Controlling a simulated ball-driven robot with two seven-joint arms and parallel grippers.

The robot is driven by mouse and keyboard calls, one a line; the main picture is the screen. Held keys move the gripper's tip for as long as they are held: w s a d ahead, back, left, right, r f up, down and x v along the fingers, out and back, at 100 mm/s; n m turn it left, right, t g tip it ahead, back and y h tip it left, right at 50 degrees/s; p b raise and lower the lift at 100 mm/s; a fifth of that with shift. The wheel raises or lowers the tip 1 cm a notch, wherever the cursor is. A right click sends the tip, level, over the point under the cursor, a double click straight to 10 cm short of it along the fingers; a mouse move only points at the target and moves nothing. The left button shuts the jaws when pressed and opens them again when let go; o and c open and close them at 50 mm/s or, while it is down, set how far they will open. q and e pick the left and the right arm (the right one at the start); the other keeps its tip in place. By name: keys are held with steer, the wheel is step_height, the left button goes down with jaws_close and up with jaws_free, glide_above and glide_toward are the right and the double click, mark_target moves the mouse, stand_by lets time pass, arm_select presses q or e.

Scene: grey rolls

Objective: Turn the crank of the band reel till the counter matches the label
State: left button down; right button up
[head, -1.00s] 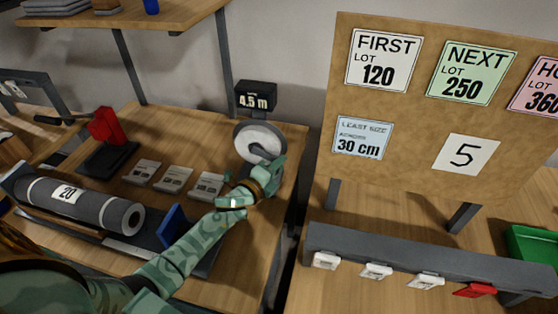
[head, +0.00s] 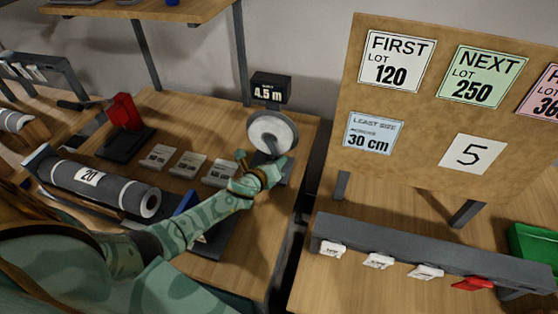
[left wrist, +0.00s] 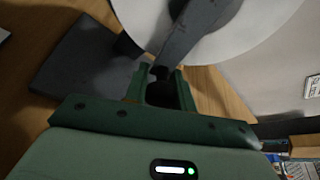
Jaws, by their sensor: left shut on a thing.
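The band reel (head: 264,128), a white disc with a grey rim, stands at the back right of the left bench. Its counter (head: 270,89), a black box above it, reads 4.5 m. My left gripper (head: 272,166) is at the lower edge of the reel. In the left wrist view the white disc (left wrist: 265,28) fills the top, with the dark grey crank (left wrist: 196,30) across it. The left gripper's fingers (left wrist: 160,80) are shut on the crank's end, which is partly hidden between them. My right gripper is in neither view.
A grey roll (head: 115,191) labelled 20 lies in front. Several small cards (head: 189,165) and a red device (head: 125,113) are left of the reel. A board (head: 408,135) with lot cards, a 30 cm label and a 5 card stands to the right, beyond a gap.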

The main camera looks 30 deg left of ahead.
arm_select(q)
steer(key=shift+s+a+f, duration=0.15)
steer(key=shift+f, duration=0.05)
stand_by(0.4)
steer(key=c, duration=1.2)
jaws_free()
steer(key=shift+r, duration=0.1)
steer(key=shift+s+r, duration=0.15)
steer(key=shift+s, duration=0.05)
steer(key=p+v, duration=0.3)
steer(key=v, duration=0.2)
steer(key=shift+s+r, duration=0.15)
steer(key=shift+r, duration=0.05)
steer(key=shift+p+v, duration=0.75)
steer(key=shift+v, duration=4.4)
